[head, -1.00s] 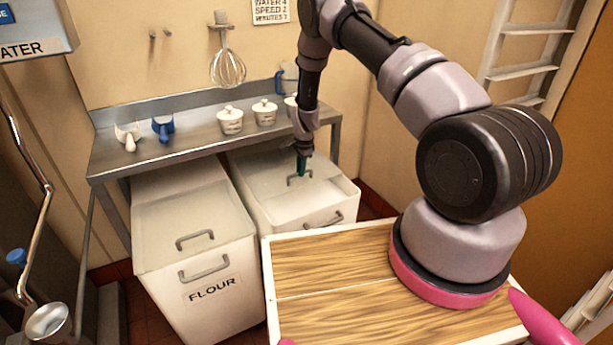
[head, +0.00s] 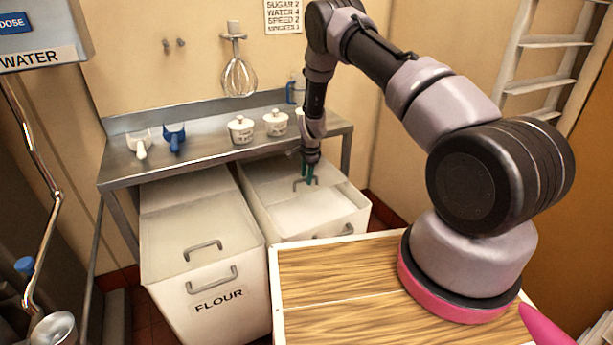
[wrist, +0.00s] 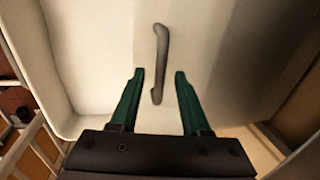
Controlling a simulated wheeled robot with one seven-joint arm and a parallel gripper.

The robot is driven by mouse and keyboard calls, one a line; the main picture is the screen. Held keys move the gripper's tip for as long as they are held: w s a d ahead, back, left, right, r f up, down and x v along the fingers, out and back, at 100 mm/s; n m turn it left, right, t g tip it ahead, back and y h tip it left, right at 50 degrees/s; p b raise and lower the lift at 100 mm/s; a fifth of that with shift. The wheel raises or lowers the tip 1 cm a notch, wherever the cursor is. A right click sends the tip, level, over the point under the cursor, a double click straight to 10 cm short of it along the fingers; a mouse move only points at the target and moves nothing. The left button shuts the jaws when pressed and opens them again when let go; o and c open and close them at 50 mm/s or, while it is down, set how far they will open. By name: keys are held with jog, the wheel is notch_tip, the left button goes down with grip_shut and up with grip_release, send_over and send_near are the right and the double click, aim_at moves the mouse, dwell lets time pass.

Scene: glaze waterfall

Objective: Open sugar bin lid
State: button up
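The sugar bin (head: 318,234) is the right one of two white bins under the steel table; no label shows on it. Its pale lid (head: 282,178) sits toward the back, and a white area shows in front of the lid's edge. The grey lid handle (head: 298,187) is near that edge; it also shows in the wrist view (wrist: 161,50). My gripper (head: 309,180) is pointing down at the handle. In the wrist view its green fingers (wrist: 159,72) are open, one on each side of the handle, with gaps on both sides.
The flour bin (head: 215,325) stands to the left with its lid on. The steel table (head: 205,153) overhangs both bins and holds scoops and small lidded pots (head: 241,130). A wooden-topped surface (head: 330,285) lies in front, by my arm's base.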

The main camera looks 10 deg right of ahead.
jog(key=shift+r, duration=0.1)
notch_tip(320, 180, up, 10)
jog(key=s, duration=0.2)
jog(key=shift+d+r, duration=0.25)
jog(key=shift+d, duration=0.1)
